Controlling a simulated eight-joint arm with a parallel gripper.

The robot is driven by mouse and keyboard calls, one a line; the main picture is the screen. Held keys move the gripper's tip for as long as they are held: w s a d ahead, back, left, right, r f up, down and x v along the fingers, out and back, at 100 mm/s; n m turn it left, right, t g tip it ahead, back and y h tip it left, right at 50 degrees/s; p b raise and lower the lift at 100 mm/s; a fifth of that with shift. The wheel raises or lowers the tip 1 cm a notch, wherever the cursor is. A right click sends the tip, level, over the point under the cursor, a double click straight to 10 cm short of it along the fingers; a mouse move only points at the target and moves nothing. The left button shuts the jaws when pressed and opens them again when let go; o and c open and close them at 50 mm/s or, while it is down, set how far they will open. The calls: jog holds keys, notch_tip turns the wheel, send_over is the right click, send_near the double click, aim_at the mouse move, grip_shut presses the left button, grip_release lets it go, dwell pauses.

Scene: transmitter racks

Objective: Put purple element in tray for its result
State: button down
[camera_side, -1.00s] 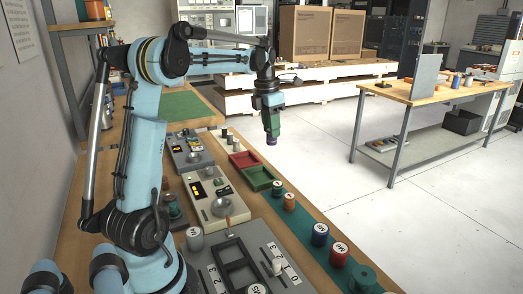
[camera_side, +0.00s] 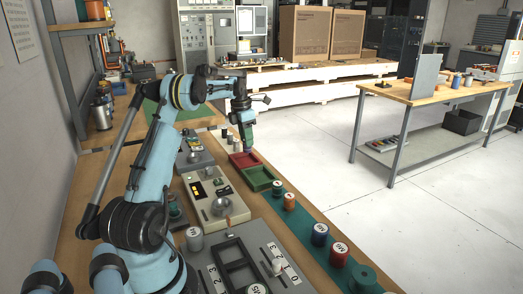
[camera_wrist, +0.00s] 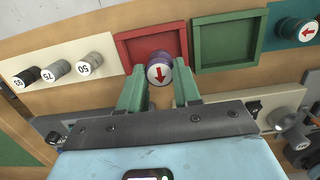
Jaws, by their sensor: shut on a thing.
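The purple element (camera_wrist: 157,58) has a white end face with a red arrow, seen in the wrist view. My gripper (camera_wrist: 159,82) is shut on it, with one green finger on each side. In the side view my gripper (camera_side: 248,146) points down at the far edge of the red tray (camera_side: 238,157), and the element is mostly hidden there. In the wrist view the red tray (camera_wrist: 122,44) lies just beyond the element, which overlaps its lower edge. I cannot tell whether they touch. The green tray (camera_wrist: 228,68) sits beside it to the right. Both trays look empty where visible.
A teal element (camera_wrist: 290,32) stands right of the green tray. A beige instrument (camera_side: 205,203) with a round pan is nearer on the bench. Open floor lies right of the bench.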

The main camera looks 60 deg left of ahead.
aim_at(244, 148)
jog(key=shift+s+a+f, duration=0.2)
jog(key=shift+a+f, duration=0.2)
jog(key=shift+a, duration=0.25)
jog(key=shift+f, duration=2)
jog(key=shift+f, duration=0.15)
jog(key=c, duration=0.8)
grip_release()
